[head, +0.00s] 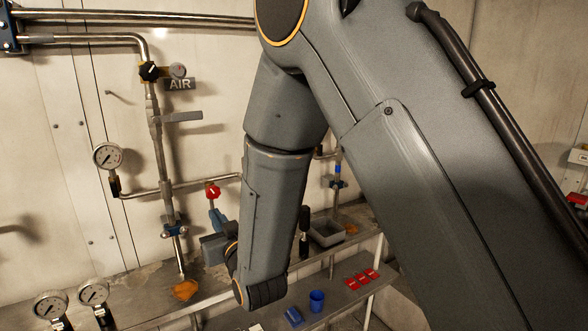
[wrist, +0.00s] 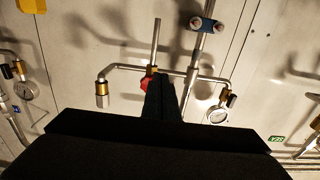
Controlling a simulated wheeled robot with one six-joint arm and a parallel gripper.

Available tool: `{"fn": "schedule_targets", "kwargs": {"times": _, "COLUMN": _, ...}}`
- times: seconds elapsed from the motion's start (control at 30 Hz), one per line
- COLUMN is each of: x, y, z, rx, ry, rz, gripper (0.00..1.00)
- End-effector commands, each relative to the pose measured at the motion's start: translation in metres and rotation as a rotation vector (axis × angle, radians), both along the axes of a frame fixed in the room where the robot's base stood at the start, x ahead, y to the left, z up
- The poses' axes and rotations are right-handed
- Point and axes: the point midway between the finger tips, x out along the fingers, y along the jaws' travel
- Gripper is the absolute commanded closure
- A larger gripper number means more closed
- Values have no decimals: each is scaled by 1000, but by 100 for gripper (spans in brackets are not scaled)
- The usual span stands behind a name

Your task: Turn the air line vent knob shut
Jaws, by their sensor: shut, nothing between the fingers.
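A red knob (head: 213,191) with a pale mark sits on the branch pipe right of the air line's riser. I cannot tell from lettering which is the vent knob. My gripper (head: 217,216) is shut and empty, its fingertips close below the red knob in the head view. In the wrist view the dark fingers (wrist: 162,82) cover part of the red knob (wrist: 147,84). Whether they touch it is unclear.
A pressure gauge (head: 107,155) hangs left of the riser; it also shows in the wrist view (wrist: 217,115). Pipes run close around the fingers. A shelf below holds a grey tray (head: 326,232); a blue cup (head: 316,301) and red items (head: 362,279) lie lower.

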Motion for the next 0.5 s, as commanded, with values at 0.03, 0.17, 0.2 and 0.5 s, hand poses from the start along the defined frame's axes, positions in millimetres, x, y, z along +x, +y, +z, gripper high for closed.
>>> {"fn": "schedule_targets", "kwargs": {"times": 0.03, "x": -4, "y": -3, "z": 0, "rx": -1, "ry": 1, "rz": 0, "gripper": 100}}
{"fn": "schedule_targets", "kwargs": {"times": 0.17, "x": -11, "y": -7, "z": 0, "rx": -1, "ry": 1, "rz": 0, "gripper": 100}}
{"fn": "schedule_targets", "kwargs": {"times": 0.2, "x": -12, "y": -7, "z": -1, "rx": -1, "ry": 1, "rz": 0, "gripper": 100}}
{"fn": "schedule_targets", "kwargs": {"times": 0.5, "x": -12, "y": -7, "z": -1, "rx": 3, "ry": 3, "rz": 0, "gripper": 100}}
